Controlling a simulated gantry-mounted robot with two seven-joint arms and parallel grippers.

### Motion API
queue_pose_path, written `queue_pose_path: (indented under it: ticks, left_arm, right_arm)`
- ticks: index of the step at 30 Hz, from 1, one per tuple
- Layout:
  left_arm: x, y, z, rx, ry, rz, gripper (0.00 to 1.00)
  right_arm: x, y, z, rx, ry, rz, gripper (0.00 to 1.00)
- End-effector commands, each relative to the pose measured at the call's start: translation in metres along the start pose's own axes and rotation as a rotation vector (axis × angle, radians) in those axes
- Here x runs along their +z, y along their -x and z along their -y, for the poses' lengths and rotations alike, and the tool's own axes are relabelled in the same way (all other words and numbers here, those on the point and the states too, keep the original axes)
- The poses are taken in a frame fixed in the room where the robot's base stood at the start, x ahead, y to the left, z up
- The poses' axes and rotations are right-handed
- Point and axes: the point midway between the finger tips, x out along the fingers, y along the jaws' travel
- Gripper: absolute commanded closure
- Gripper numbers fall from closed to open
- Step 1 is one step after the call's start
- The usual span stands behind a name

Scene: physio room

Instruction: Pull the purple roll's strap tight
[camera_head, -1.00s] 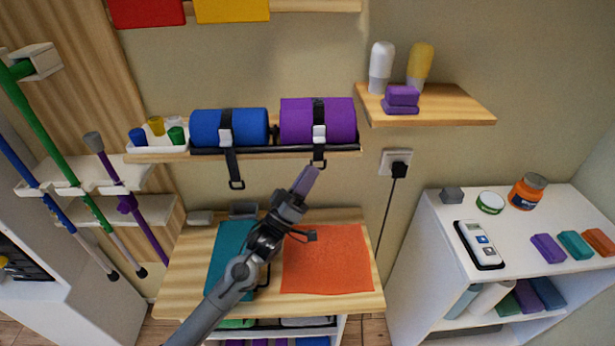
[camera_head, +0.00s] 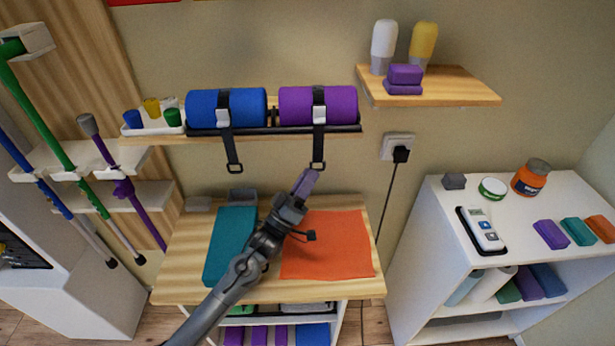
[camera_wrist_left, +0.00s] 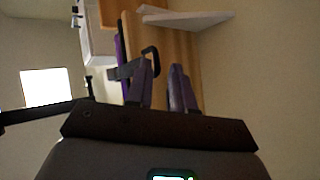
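The purple roll (camera_head: 290,104) lies on the wall shelf, with a black strap (camera_head: 319,140) around it and a pale buckle (camera_head: 320,115) on its front. The strap's free end hangs below the shelf and ends in a dark ring (camera_head: 318,166). My left gripper (camera_head: 305,182) is just below and left of the ring. In the left wrist view its two fingers (camera_wrist_left: 164,84) are apart with nothing clearly between them; the ring (camera_wrist_left: 152,60) and grey strap (camera_wrist_left: 124,71) show by the left finger. Whether they touch is unclear. My right gripper is not in view.
A blue roll (camera_head: 205,109) with a similar hanging strap (camera_head: 231,150) is beside the purple one. Below are a wooden table (camera_head: 180,270), a teal mat (camera_head: 230,245) and an orange cloth (camera_head: 330,246). A socket with a plug (camera_head: 400,153) is at right.

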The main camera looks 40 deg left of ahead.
Motion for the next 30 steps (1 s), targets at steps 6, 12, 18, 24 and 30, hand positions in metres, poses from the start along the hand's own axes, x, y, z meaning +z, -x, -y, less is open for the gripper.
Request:
queue_pose_path:
  ticks: [6,12,18,24,30]
  left_arm:
    - [-0.001,-0.001,-0.002,0.005,-0.001,-0.003,0.63]
    - [-0.002,0.0,-0.002,0.006,-0.001,-0.004,0.63]
    - [-0.001,0.019,-0.002,0.005,-0.001,-0.003,0.63]
    - [-0.001,0.048,-0.002,0.004,-0.001,-0.003,0.63]
    - [-0.001,0.068,-0.001,0.005,-0.001,-0.003,0.63]
  right_arm:
    - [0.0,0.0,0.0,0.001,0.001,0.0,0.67]
    - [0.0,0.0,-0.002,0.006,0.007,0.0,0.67]
    - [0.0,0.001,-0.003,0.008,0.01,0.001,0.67]
    - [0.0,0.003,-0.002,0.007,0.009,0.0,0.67]
    - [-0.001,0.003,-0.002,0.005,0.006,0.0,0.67]
